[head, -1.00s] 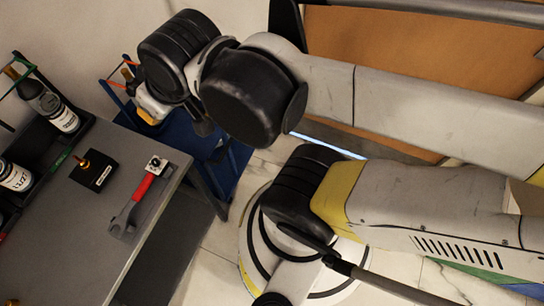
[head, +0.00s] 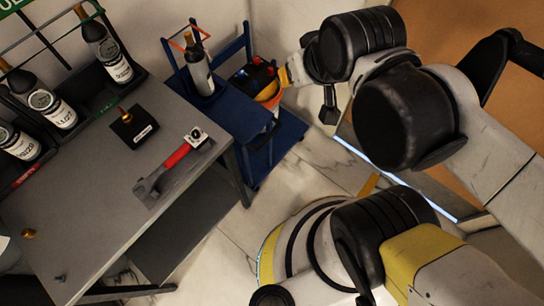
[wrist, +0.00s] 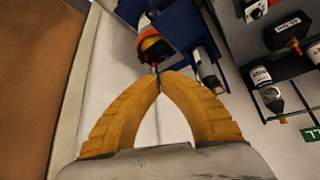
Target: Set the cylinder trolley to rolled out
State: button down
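The cylinder trolley (head: 266,135) is a blue wheeled cart beside the far end of the grey bench in the head view. In the wrist view the trolley (wrist: 181,25) and cylinder (wrist: 206,68) show upside down beyond the fingers. My gripper (wrist: 162,77) has yellow fingers whose tips meet with nothing clearly between them. In the head view its yellow part is at the trolley's right side, partly hidden by my wrist. I cannot tell whether it touches the trolley.
An orange container (head: 268,92) is at the trolley's right side. The grey bench (head: 95,215) holds a red-handled tool (head: 172,165), a black block (head: 134,127) and racked bottles (head: 50,108). Pale floor (head: 318,165) is clear right of the trolley. A brown panel (wrist: 35,70) stands nearby.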

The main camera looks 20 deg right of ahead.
aim_at(237, 113)
jog(key=k+j, duration=0.15)
jog(key=j, duration=0.2)
jog(key=k+j+z, duration=0.15)
jog(key=j, duration=0.25)
jog(key=k+j, duration=0.15)
jog(key=j, duration=0.2)
jog(key=k+j+z, duration=0.1)
jog(key=j, duration=0.25)
